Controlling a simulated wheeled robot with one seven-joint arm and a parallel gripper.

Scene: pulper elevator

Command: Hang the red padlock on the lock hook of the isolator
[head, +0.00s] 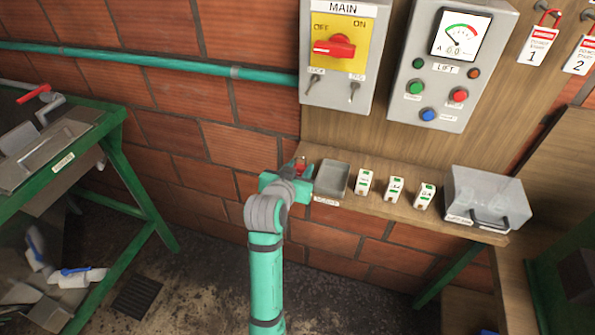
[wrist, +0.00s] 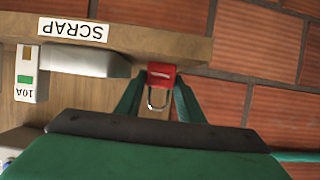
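The red padlock (wrist: 161,75) sits between the fingertips of my gripper (wrist: 160,88), which look closed against its sides. Its metal shackle points toward the palm in the wrist view. In the head view the padlock (head: 301,166) shows small and partly hidden at my gripper (head: 297,174), by the left end of the shelf. The isolator (head: 338,55) is the grey MAIN box on the wall, with a red rotary handle (head: 334,47) on a yellow plate. The lock hook (head: 311,84) hangs at its lower left, with a similar tag hook (head: 354,91) to the right; both look empty.
The wooden shelf (head: 335,206) carries a grey scrap tray (head: 332,178), several small white breakers and a grey lidded box (head: 487,198). The LIFT panel (head: 451,68) is right of the isolator. A teal pipe (head: 150,65) runs along the bricks. A green bench (head: 110,120) stands left.

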